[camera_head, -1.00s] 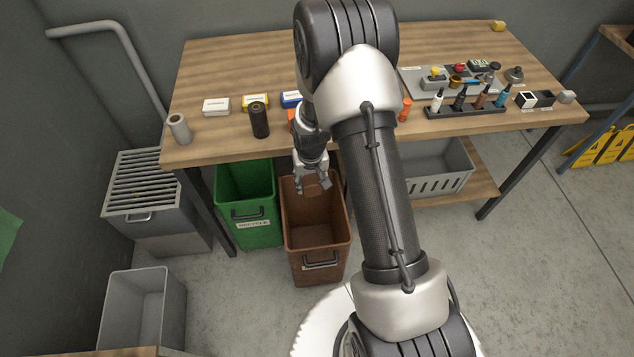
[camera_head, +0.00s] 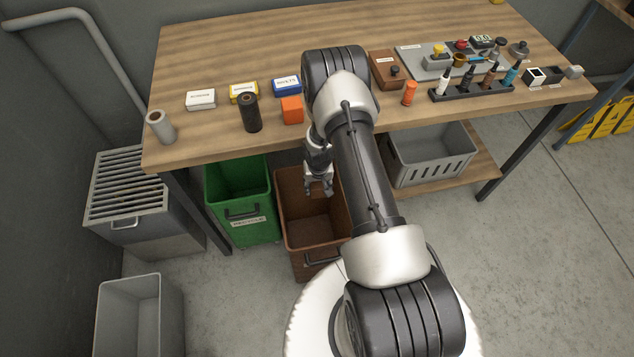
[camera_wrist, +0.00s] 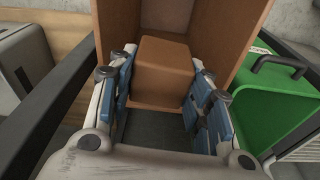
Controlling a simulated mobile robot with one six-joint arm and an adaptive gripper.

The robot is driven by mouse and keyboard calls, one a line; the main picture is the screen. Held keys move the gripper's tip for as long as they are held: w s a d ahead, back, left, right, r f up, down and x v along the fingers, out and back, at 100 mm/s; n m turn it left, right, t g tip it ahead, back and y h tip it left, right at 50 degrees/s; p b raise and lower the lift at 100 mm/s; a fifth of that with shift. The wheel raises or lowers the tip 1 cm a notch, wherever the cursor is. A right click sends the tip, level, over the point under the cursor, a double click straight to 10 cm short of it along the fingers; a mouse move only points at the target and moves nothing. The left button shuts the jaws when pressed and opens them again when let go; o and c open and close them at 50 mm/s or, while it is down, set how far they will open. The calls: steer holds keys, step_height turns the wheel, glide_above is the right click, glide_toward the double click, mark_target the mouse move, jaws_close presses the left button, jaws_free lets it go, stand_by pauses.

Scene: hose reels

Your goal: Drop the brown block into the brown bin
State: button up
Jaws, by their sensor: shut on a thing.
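The brown block (camera_wrist: 162,70) sits between the blue-padded fingers of my gripper (camera_wrist: 163,88) in the wrist view, and the gripper is shut on it. The brown bin (camera_wrist: 238,38) shows around and beyond the block there. In the head view, my gripper (camera_head: 318,187) points down over the rear part of the open brown bin (camera_head: 292,237), in front of the workbench. The block is hard to make out between the fingers in the head view. How deep the fingertips are relative to the bin's rim I cannot tell.
A green bin (camera_head: 238,205) stands close on the left of the brown bin. The workbench (camera_head: 240,50) edge is just behind my gripper, with boxes, an orange block (camera_head: 292,110) and a black cylinder (camera_head: 250,113) near it. A grey crate (camera_head: 430,160) is on the shelf at right.

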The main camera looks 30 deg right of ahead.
mark_target(317, 189)
steer(key=shift+f+b, duration=0.8)
steer(key=shift+f, duration=0.75)
steer(key=o, duration=1.2)
steer(key=shift+r, duration=0.15)
steer(key=r, duration=0.4)
steer(key=s+r, duration=0.1)
steer(key=r, duration=0.6)
steer(key=shift+s+a+r, duration=0.3)
steer(key=shift+a+r, duration=0.05)
